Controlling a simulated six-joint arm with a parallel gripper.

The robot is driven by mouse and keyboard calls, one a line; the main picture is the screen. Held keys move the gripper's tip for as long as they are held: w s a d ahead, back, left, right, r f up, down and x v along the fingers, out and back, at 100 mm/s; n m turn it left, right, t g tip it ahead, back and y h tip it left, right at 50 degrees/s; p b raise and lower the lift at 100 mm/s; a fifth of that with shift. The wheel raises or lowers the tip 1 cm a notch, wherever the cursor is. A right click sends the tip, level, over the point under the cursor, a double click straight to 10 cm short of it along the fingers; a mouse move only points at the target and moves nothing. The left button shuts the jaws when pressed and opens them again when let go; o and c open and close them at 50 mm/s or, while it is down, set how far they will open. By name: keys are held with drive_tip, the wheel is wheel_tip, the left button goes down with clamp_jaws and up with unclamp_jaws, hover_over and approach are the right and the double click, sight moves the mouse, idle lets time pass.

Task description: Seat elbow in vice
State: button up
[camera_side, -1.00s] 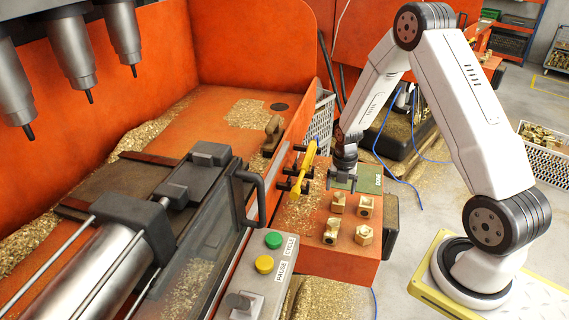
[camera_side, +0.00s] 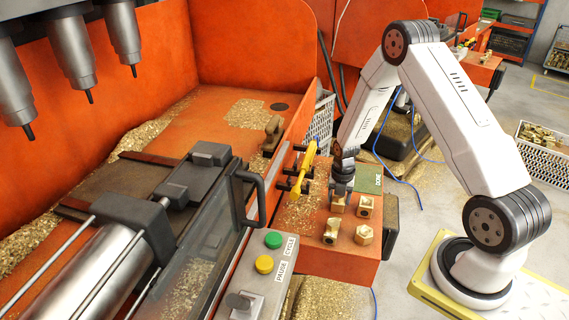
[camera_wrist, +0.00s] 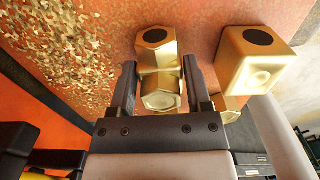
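My gripper (camera_side: 341,188) is low over the orange ledge, at the back-left brass elbow (camera_side: 338,205). In the wrist view my gripper (camera_wrist: 159,66) has its two dark fingers apart, one on each side of a brass elbow (camera_wrist: 158,52). The fingers are close to its sides; a narrow gap shows at the right finger. The elbow rests on the ledge. The vice, with dark jaw blocks (camera_side: 186,184) and a steel cylinder, is inside the orange machine at left, far from my gripper. Its seat is hard to make out.
Other brass elbows stand close by: back right (camera_side: 366,207), front left (camera_side: 331,231) and front right (camera_side: 364,236). A yellow-handled tool (camera_side: 304,168) hangs on a rack to the left. A green "DONE" pad (camera_side: 368,179) is behind. An orange wall and a door handle (camera_side: 250,199) border the vice.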

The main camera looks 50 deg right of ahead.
clamp_jaws()
drive_tip(key=shift+r, duration=0.15)
drive_tip(key=shift+r, duration=3.4)
